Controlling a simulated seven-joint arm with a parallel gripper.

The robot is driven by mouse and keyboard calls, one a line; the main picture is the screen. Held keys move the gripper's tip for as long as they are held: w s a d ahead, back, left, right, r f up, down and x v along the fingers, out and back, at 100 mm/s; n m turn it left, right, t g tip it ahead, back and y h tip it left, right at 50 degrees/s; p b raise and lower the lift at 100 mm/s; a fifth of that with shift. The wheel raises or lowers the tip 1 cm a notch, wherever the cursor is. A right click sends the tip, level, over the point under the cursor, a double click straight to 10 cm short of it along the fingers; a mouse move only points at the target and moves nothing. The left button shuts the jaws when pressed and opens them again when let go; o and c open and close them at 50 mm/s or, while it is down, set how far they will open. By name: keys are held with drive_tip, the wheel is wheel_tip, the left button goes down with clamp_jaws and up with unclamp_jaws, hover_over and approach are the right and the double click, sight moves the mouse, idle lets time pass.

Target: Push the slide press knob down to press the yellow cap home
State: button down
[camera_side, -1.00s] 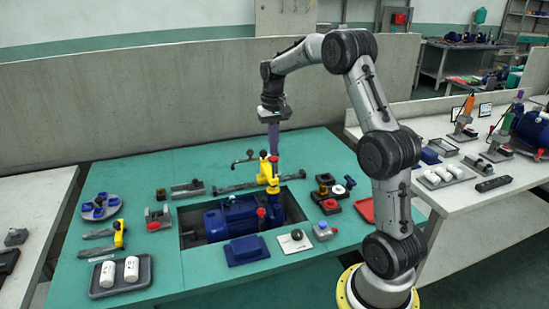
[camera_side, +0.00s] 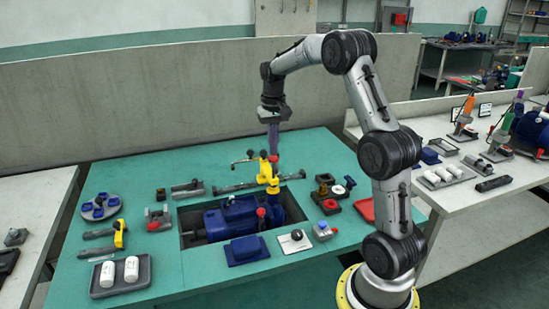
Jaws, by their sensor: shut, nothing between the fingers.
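My gripper (camera_side: 273,152) points straight down, its purple fingers shut with nothing between them. It is over the yellow upright fixture (camera_side: 268,174) at the back of the blue pump in the table recess. A small red knob (camera_side: 274,159), which looks like the slide press knob, is at the top of this fixture, right under the fingertips. I cannot tell whether the fingertips touch it. The yellow cap cannot be told apart from the yellow fixture at this size, and how far it is seated cannot be seen.
The blue pump (camera_side: 232,217) lies in the recess, with a red ball knob (camera_side: 261,212) in front of the fixture. A block with a red button (camera_side: 330,204) stands to the right. A tray (camera_side: 147,272) with white cylinders is front left.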

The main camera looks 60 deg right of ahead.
drive_tip(key=shift+f, duration=0.3)
drive_tip(key=shift+f, duration=0.3)
drive_tip(key=shift+f, duration=0.7)
drive_tip(key=shift+r, duration=3.2)
